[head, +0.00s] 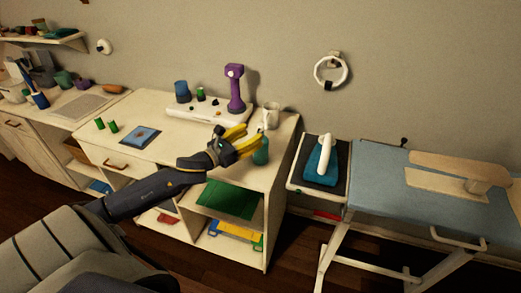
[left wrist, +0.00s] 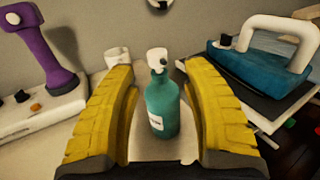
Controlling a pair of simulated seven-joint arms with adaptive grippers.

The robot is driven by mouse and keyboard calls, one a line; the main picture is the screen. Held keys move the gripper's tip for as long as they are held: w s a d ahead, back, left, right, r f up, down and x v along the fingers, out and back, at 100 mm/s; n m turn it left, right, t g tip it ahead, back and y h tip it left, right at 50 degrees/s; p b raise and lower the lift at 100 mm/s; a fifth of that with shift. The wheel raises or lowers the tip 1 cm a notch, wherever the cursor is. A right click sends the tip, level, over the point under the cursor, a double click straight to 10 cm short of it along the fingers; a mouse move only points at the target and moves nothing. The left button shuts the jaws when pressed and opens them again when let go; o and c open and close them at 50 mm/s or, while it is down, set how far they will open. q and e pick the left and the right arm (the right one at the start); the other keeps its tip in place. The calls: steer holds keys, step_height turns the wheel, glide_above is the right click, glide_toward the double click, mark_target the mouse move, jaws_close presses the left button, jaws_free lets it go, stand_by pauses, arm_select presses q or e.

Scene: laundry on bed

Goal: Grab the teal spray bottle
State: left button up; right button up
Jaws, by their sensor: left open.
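The teal spray bottle (head: 261,152) with a white nozzle stands upright near the right front corner of the cabinet top. In the left wrist view the bottle (left wrist: 161,106) is between the yellow fingers, with a small white label on its front. My left gripper (head: 249,138) is open, with its yellow fingers reaching toward the bottle. In the left wrist view the gripper (left wrist: 162,105) shows a gap on each side of the bottle; I cannot tell how far the fingers reach past it. My right gripper is not in view.
A white mug (head: 271,115) stands just behind the bottle. A purple device (head: 235,88) on a white base stands behind left. A teal iron (head: 321,160) rests on the ironing board's end at right. A blue card (head: 140,136) lies on the cabinet top.

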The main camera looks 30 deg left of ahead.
mark_target(259, 130)
arm_select(q)
steer(key=shift+x, duration=2.5)
steer(key=shift+a, duration=0.15)
jaws_close()
